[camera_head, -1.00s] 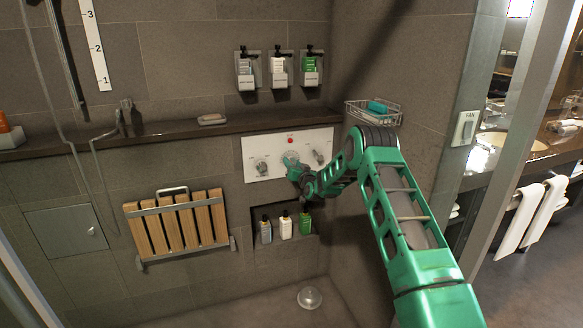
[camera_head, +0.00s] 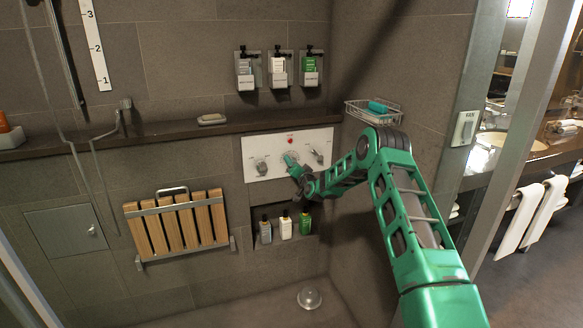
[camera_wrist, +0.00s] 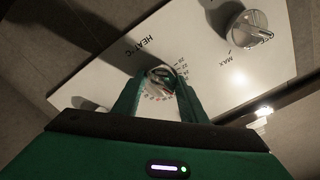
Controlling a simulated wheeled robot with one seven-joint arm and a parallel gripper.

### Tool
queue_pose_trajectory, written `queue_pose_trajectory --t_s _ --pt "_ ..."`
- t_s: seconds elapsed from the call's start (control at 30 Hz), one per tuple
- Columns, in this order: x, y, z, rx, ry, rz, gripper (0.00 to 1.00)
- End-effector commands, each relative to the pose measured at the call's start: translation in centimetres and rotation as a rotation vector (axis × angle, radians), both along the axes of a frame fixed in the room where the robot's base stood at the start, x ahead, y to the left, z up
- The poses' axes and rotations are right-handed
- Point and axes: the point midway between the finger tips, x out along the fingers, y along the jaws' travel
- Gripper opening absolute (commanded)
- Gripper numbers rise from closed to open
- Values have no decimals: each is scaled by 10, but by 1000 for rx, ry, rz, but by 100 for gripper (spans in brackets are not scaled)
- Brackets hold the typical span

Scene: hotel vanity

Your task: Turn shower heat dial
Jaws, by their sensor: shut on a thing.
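The white control panel (camera_head: 258,148) is fixed on the tiled shower wall. Its middle knob is the heat dial, a round metal knob (camera_wrist: 160,73) with a ring of numbers and the word HEAT beside it in the wrist view. My green gripper (camera_wrist: 158,84) is shut on the heat dial, one finger on either side of it. In the head view my gripper (camera_head: 290,161) covers most of the dial. The dial's exact setting is too small and too hidden to read.
A left knob (camera_head: 261,167) and a right knob (camera_head: 316,155) flank the dial; the wrist view shows a knob marked MAX (camera_wrist: 250,29) nearby. A niche below holds several bottles (camera_head: 285,228). A ledge (camera_head: 160,133) runs above, and a wire basket (camera_head: 372,113) hangs right.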

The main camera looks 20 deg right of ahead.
Motion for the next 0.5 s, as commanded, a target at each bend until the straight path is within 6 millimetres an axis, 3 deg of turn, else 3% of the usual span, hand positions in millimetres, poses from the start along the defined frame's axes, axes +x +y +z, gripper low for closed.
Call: queue_pose_trajectory --t_s 0.13,0.17,0.23,0.5 --pt "0 -4 -1 -4 1 -4 16" --pt "0 -3 -1 -4 1 -4 43" --pt "0 -3 -1 -4 1 -4 57" --pt "0 -1 -1 -3 1 -2 57"
